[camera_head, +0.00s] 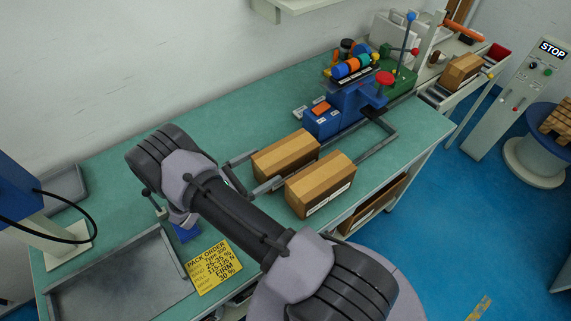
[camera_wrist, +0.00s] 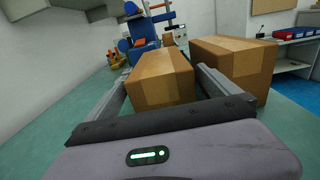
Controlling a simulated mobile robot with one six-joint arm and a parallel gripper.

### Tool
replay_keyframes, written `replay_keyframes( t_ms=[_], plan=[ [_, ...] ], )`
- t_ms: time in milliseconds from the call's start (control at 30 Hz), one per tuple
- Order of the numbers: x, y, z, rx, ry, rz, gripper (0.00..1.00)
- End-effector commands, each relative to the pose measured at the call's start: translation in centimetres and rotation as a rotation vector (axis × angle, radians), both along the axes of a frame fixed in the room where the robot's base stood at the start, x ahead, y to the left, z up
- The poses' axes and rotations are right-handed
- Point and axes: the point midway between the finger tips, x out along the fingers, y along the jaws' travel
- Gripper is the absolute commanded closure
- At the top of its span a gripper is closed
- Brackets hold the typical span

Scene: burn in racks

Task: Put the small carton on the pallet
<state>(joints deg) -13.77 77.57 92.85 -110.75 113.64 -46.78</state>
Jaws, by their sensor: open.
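Two brown taped cartons stand side by side on the green bench. The left one (camera_head: 285,154) looks like the smaller; it also shows in the wrist view (camera_wrist: 161,78). The larger carton (camera_head: 320,184) stands to its right, in the wrist view (camera_wrist: 238,63) just outside my right finger. My gripper (camera_wrist: 163,88) is open, its fingers on either side of the smaller carton's near end. I cannot tell whether they touch it. In the head view my gripper (camera_head: 250,172) is low at that carton's left end. A wooden slatted thing, possibly the pallet (camera_head: 558,121), lies on a round stand at the right edge, partly cut off.
A blue machine (camera_head: 338,112) with coloured rolls stands behind the cartons. A grey rail (camera_head: 382,142) runs beside it. Another carton (camera_head: 462,70) sits on a far surface near the STOP panel (camera_head: 530,85). A grey tray (camera_head: 118,285) and yellow sign (camera_head: 213,267) lie front left. Blue floor is clear at right.

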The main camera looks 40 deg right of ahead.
Motion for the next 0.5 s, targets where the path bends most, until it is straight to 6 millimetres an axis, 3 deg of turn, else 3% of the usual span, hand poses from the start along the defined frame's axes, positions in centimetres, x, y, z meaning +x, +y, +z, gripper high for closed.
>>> replay_keyframes(
  t_ms=[300,500],
  plan=[
    [-0.4,-5.5,0.3,0.002,-0.002,-0.007,0.0],
    [-0.4,-6.8,0.5,0.002,-0.003,-0.003,0.0]
  ],
)
